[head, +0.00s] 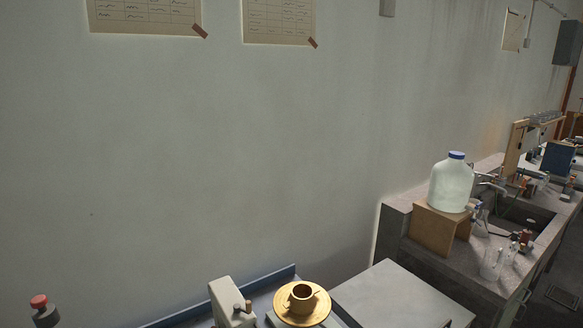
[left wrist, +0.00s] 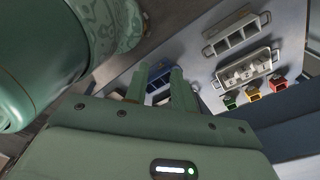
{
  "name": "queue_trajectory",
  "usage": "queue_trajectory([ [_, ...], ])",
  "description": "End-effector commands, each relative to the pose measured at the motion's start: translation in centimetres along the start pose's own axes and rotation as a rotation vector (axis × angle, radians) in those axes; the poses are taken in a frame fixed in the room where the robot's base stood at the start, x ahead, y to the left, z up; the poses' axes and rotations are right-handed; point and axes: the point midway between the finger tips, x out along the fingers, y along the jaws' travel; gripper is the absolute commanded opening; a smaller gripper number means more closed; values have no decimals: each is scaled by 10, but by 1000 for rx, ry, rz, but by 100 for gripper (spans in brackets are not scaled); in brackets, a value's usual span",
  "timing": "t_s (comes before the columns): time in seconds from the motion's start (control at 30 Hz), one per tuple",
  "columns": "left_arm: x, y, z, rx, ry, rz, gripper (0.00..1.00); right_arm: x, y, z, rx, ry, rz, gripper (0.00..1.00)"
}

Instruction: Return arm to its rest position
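Neither of my grippers shows in the head view. In the left wrist view my left gripper (left wrist: 159,70) shows its two green fingers apart, with a gap between them and nothing held. Beyond the fingers a dark blue object (left wrist: 160,79) is partly seen; it looks farther off, not gripped. A large green rounded part at the upper left of this view looks like my own arm. My right gripper and right arm are not in view.
The left wrist view shows a grey rack (left wrist: 236,34), a white tray (left wrist: 249,68), and green (left wrist: 230,102), yellow (left wrist: 253,95) and red (left wrist: 277,84) blocks.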

Motion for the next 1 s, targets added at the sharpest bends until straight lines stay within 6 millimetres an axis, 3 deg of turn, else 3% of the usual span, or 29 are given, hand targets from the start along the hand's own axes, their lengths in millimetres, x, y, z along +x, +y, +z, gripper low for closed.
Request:
queue_trajectory([
  [0.37,30,15,-4,6,7,7,25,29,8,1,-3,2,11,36],
  [0.47,46,21,-6,9,12,7,25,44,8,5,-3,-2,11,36],
  [0.67,97,40,-13,16,21,6,25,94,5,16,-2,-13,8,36],
  [0.8,142,55,-13,22,15,0,25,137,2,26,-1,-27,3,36],
  [0.9,161,61,-12,25,9,-7,25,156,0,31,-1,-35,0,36],
  [1.0,167,64,-12,30,5,-12,25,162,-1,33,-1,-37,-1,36],
])
